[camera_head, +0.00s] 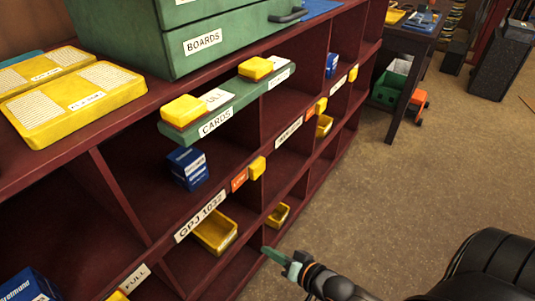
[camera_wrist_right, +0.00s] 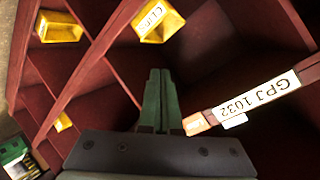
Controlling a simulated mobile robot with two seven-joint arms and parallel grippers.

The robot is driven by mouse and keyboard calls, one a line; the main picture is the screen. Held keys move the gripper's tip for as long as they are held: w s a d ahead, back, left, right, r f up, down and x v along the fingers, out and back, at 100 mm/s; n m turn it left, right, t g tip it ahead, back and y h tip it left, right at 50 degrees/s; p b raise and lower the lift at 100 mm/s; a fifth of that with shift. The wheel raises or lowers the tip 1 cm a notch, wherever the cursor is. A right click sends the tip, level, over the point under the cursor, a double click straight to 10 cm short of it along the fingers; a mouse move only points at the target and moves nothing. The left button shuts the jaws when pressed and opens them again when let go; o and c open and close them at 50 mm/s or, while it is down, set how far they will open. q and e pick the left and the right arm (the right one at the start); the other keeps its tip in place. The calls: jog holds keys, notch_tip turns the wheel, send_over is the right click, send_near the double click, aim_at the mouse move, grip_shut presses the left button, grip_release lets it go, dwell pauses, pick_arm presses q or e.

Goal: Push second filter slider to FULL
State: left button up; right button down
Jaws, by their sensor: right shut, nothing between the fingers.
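A yellow slider knob (camera_head: 257,168) sits on a shelf-edge rail, right of an orange tag (camera_head: 239,180) and the white "GPJ 1032" label (camera_head: 200,216). More yellow knobs show farther along (camera_head: 321,105) and at the bottom edge (camera_head: 117,296), beside a "FULL" label (camera_head: 136,277). I cannot tell which is the second filter slider. My right gripper (camera_head: 277,257) has green fingers, shut and empty, low in front of the shelf, apart from the knobs. In the right wrist view its fingers (camera_wrist_right: 160,100) point at the shelf near the "GPJ 1032" label (camera_wrist_right: 257,104). My left gripper is not in view.
The dark red shelf holds yellow bins (camera_head: 214,232), blue boxes (camera_head: 188,168) and a green "CARDS" board (camera_head: 222,108) jutting out with yellow blocks. A green "BOARDS" case (camera_head: 200,38) stands on top. A black chair (camera_head: 485,265) is at lower right. The carpet between is clear.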

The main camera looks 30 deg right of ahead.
aim_at(257, 168)
pick_arm(q)
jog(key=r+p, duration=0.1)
jog(key=p, duration=0.1)
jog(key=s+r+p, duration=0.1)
jog(key=p, duration=0.1)
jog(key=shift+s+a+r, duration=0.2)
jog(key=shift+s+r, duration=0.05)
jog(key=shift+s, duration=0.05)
pick_arm(e)
jog(key=w+d+r+m+t+h, duration=0.1)
jog(key=w+d+r+m+t, duration=0.1)
jog(key=d+r+m, duration=0.3)
jog(key=w+d+r+m+t+h, duration=0.1)
jog(key=w+d+r+m+t, duration=0.2)
jog(key=d, duration=0.7)
notch_tip(257, 168, up, 5)
jog(key=w+m, duration=0.2)
jog(key=m, duration=0.1)
jog(key=shift+w, duration=0.3)
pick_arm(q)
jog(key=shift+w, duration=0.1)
pick_arm(e)
jog(key=shift+f, duration=0.1)
